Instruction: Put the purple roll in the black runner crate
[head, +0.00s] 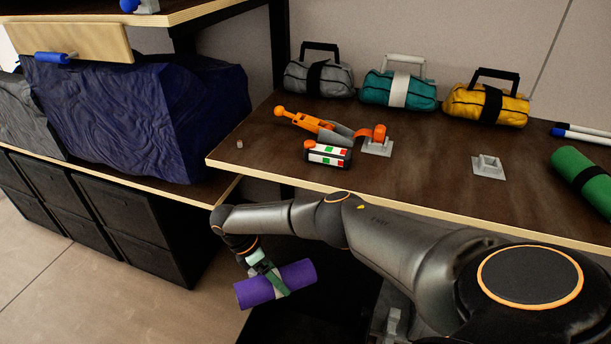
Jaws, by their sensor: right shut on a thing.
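The purple roll (300,275) is at the lower middle of the head view, with a pale grey-green band around its middle. My right gripper (270,276) is shut on the roll near that band and holds it in the air in front of the table's edge, tilted with its right end higher. A black shape (262,326), which looks like the black runner crate, is at the bottom edge under the table, below the roll. It is mostly in shadow and cut off, so its inside cannot be made out. My left gripper is out of view.
The dark table (430,160) holds grey, teal and yellow bags (486,103), an orange-handled tool (305,120), a small striped box (328,153) and a green roll (585,180). Black bins (120,235) stand under the left shelf. Floor (60,290) is clear at lower left.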

